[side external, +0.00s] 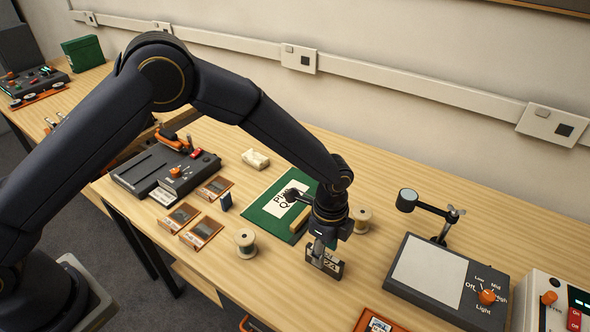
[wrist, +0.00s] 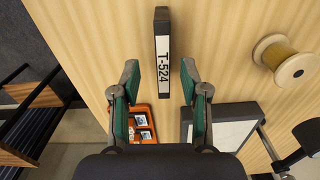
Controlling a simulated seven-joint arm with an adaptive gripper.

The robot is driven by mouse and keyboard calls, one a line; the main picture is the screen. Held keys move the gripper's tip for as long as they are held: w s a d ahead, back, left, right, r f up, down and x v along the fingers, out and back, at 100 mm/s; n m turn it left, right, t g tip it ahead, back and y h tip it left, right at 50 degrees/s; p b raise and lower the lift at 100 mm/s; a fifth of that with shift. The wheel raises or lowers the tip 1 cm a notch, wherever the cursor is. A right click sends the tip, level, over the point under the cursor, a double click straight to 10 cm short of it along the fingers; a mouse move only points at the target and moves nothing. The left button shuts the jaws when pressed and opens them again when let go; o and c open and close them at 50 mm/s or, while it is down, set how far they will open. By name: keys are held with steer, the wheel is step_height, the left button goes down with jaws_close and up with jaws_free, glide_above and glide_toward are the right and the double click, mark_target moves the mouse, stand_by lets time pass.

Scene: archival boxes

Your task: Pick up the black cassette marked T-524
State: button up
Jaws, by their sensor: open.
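The black cassette (wrist: 161,20) has a white label reading T-524. In the wrist view its narrow labelled face is toward the camera, and its near end lies in the gap between my fingers. It also shows in the side external view (side external: 338,270) on the table, directly below my gripper, with part of it covered by the fingers. My gripper (wrist: 160,76) is open, with one green-padded finger on each side of the cassette and a visible gap on both sides. In the side view my gripper (side external: 322,244) points down. Whether the fingertips reach below the cassette's top is unclear.
Thread spools (side external: 245,242) (side external: 361,219) stand left and right of the cassette. A green mat (side external: 261,217) lies behind it. A light box (side external: 400,290) with a dial stands right, and an orange tray (side external: 362,320) sits near the front edge. Orange-brown cases (side external: 202,232) lie left.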

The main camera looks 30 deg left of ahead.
steer(key=f, duration=0.5)
steer(key=shift+w+f, duration=0.1)
steer(key=shift+w, duration=0.1)
steer(key=shift+c, duration=0.4)
jaws_close()
